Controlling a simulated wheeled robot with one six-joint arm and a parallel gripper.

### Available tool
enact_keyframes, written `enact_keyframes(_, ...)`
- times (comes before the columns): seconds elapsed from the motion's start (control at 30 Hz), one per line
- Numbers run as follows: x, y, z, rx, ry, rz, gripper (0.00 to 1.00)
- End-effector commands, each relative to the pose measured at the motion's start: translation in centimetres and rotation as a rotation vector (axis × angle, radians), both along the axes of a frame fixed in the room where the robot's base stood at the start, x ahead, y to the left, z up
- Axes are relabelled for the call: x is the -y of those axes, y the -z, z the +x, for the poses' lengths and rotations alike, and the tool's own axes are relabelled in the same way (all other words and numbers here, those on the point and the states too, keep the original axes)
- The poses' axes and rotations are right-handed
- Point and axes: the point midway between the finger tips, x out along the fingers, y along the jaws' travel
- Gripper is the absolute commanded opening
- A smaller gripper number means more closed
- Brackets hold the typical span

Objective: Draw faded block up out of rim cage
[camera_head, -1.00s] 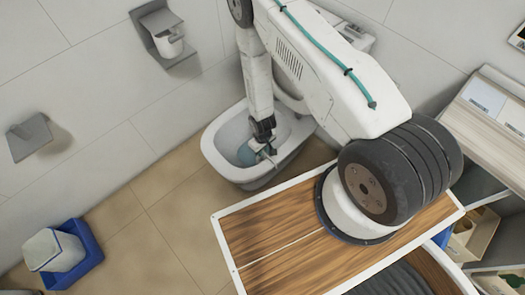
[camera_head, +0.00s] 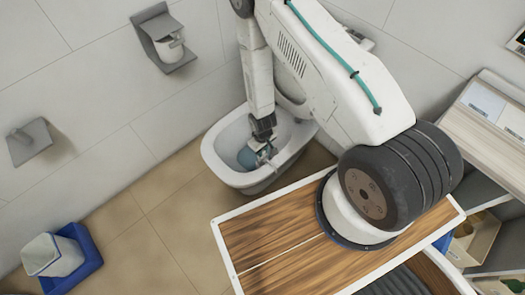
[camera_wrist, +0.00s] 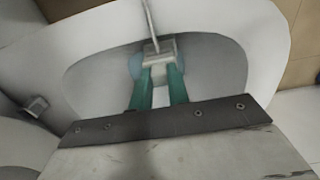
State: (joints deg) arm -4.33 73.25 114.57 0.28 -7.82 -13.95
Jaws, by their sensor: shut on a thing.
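A white toilet bowl (camera_head: 228,175) stands against the wall, with a blue pool of water (camera_head: 247,157) in it. My gripper (camera_head: 265,148) reaches down into the bowl. In the wrist view its two green fingers (camera_wrist: 158,80) are shut on a small pale grey-white block (camera_wrist: 158,50), the faded block. A thin pale rod (camera_wrist: 150,18), seemingly part of the rim cage, rises from the block toward the rim. The rest of the cage cannot be made out, and I cannot tell whether the block is clear of it.
A wooden-topped cart (camera_head: 265,228) with a white edge stands in front of the toilet, below my arm. A grey paper holder (camera_head: 163,42) and a grey bracket (camera_head: 29,143) are on the wall. A white bin (camera_head: 52,257) is in a blue tray (camera_head: 88,262). Floor left of the toilet is clear.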

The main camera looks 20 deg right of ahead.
Motion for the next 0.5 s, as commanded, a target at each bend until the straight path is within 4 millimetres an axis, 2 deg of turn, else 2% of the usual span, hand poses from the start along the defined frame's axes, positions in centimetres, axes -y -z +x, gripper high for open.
enact_keyframes(0.5,-0.01,-0.66,0.05,0.001,0.0,0.0,0.0)
